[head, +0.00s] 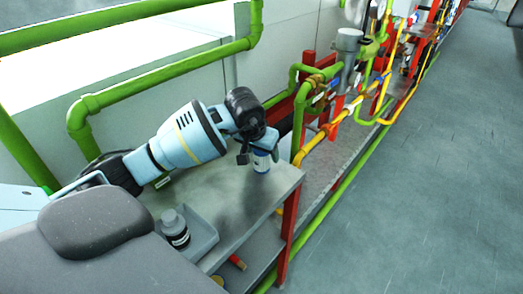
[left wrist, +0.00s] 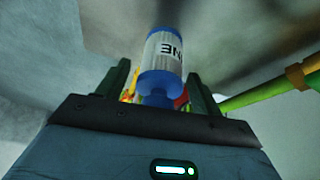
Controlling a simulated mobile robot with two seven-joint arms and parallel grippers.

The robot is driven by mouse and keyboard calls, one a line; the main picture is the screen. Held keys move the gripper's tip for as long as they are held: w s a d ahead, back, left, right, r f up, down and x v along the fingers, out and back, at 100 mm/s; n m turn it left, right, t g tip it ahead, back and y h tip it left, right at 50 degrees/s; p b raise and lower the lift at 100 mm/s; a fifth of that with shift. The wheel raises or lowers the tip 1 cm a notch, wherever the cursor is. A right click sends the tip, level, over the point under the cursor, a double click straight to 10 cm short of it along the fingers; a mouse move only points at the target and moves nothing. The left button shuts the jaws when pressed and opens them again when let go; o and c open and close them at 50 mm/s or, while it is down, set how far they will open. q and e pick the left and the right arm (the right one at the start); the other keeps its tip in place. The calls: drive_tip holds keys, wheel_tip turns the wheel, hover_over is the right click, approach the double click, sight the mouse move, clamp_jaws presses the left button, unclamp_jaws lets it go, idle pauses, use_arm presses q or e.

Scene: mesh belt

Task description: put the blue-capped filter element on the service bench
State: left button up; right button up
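The blue-capped filter element (head: 262,162), a small white cylinder with blue ends and dark lettering, is upright at the far right part of the grey service bench (head: 232,200). It appears to rest on the top. My left gripper (head: 257,145) is just above and around its upper end, which it partly hides. In the left wrist view the element (left wrist: 163,58) lies between and beyond the two fingers of the left gripper (left wrist: 158,85). Gaps show on both sides of it, so the fingers look open. My right gripper is not in view.
A grey tray (head: 206,238) with a dark, grey-capped bottle (head: 174,229) sits on the near part of the bench. Green pipes (head: 150,82) run behind, and red frames with yellow pipes (head: 318,140) stand to the right. The floor (head: 420,200) at right is clear.

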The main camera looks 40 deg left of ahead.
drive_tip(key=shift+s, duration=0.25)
use_arm(q)
drive_tip(key=shift+r, duration=0.3)
drive_tip(key=v, duration=1.1)
drive_tip(key=shift+s+r, duration=0.15)
drive_tip(key=shift+r, duration=0.25)
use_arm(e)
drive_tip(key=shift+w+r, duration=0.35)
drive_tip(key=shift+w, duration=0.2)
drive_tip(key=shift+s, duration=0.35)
